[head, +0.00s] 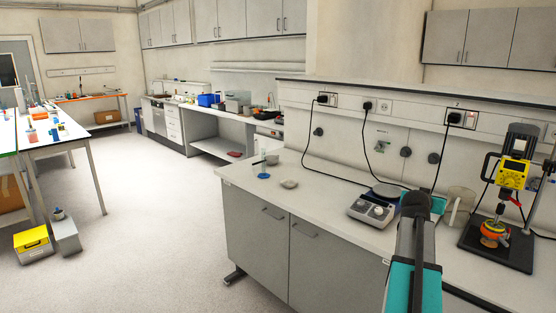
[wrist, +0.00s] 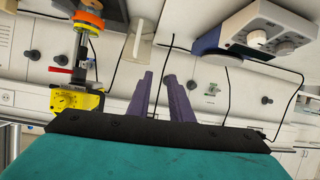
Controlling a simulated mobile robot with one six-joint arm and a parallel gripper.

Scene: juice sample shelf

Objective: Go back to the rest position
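My arm rises from the bottom of the head view at the right, in front of the bench, with teal covers and a dark upper end. In the wrist view, which is upside down, my gripper (wrist: 160,77) shows two purple fingers with a gap between them. Nothing is held in the gap. The fingers point toward the wall behind the bench and touch nothing that I can see. In the head view the fingers are mostly hidden behind the arm.
The bench (head: 325,208) carries a hotplate (head: 371,211), a beige jug (head: 459,204), a yellow-and-black stirrer (head: 513,173), and a small grey dish (head: 289,184). Cables hang from the wall sockets. The floor (head: 150,220) to the left is open, with boxes beside a white table (head: 60,138).

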